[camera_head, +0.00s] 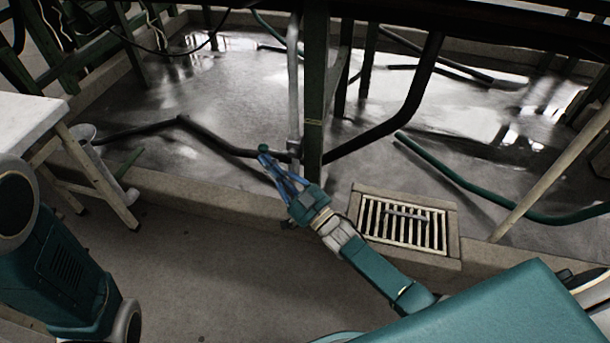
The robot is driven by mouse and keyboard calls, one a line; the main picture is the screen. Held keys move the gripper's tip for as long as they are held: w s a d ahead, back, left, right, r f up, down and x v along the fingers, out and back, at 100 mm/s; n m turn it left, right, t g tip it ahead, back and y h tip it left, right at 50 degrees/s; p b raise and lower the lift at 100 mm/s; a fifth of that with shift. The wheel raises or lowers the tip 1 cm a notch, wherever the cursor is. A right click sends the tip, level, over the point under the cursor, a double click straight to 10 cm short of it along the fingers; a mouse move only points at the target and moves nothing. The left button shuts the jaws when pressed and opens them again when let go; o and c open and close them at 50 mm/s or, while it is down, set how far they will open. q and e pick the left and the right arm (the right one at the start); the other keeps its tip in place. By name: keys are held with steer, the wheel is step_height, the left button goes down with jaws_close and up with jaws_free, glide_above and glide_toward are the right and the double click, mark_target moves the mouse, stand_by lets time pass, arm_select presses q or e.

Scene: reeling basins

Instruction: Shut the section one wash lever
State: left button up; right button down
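A pale upright pipe (293,75) comes down beside a dark green post (314,95). A fitting (294,150) sits at the pipe's lower end, and a small dark green knob (263,148) shows just left of it. I cannot tell for sure whether this knob is the wash lever's end. My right gripper (268,162) reaches up from the lower right, its blue fingers at the knob and close to the fitting. Whether the fingers touch or hold anything is too small to tell. My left arm shows at the lower left; its gripper is out of view.
A low concrete kerb (225,198) edges the wet basin floor (220,105). A metal drain grate (405,222) lies right of my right arm. Dark hoses (405,105) and a green hose (465,183) cross the floor.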

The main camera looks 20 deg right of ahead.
steer(key=v, duration=1.2)
steer(key=shift+s, duration=0.1)
